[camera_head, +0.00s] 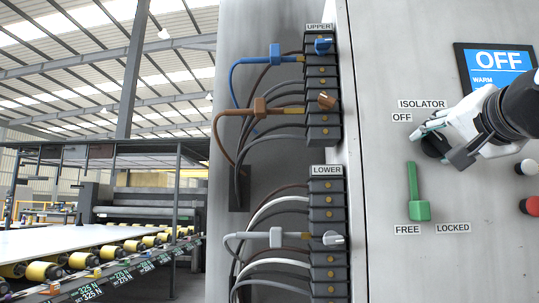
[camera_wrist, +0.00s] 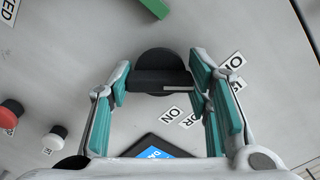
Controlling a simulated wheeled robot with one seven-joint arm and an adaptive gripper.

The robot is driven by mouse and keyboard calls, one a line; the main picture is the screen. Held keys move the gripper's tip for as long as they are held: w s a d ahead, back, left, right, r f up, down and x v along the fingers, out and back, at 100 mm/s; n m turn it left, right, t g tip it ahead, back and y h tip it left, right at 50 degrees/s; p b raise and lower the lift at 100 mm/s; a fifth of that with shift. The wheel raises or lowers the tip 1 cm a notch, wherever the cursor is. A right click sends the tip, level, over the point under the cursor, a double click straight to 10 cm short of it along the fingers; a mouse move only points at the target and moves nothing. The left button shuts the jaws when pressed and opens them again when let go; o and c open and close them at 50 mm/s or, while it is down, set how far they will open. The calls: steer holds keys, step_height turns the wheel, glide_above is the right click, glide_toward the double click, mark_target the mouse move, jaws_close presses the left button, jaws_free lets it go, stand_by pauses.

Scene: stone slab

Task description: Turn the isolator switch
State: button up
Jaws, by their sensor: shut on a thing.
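The isolator switch (camera_head: 434,146) is a black round knob on the grey cabinet front, beside the OFF label (camera_head: 402,117) and under the ISOLATOR label (camera_head: 422,104). My gripper (camera_head: 442,140) reaches it from the right and partly hides it. In the wrist view the knob (camera_wrist: 160,58) has a raised black bar lying crosswise. My gripper (camera_wrist: 160,82) has its teal-padded fingers shut on the knob, one at each end of the bar.
A green lever (camera_head: 413,190) points up from its block, above the FREE and LOCKED labels. A screen (camera_head: 497,66) reads OFF and WARM. White (camera_head: 526,166) and red (camera_head: 530,205) buttons sit at right. Cabled terminal blocks (camera_head: 322,95) stand left. A roller conveyor (camera_head: 100,255) lies beyond.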

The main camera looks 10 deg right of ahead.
steer(key=shift+f, duration=0.1)
steer(key=o, duration=1.2)
steer(key=shift+s+a, duration=0.1)
steer(key=shift+s, duration=0.25)
steer(key=v, duration=1.1)
steer(key=shift+s, duration=0.1)
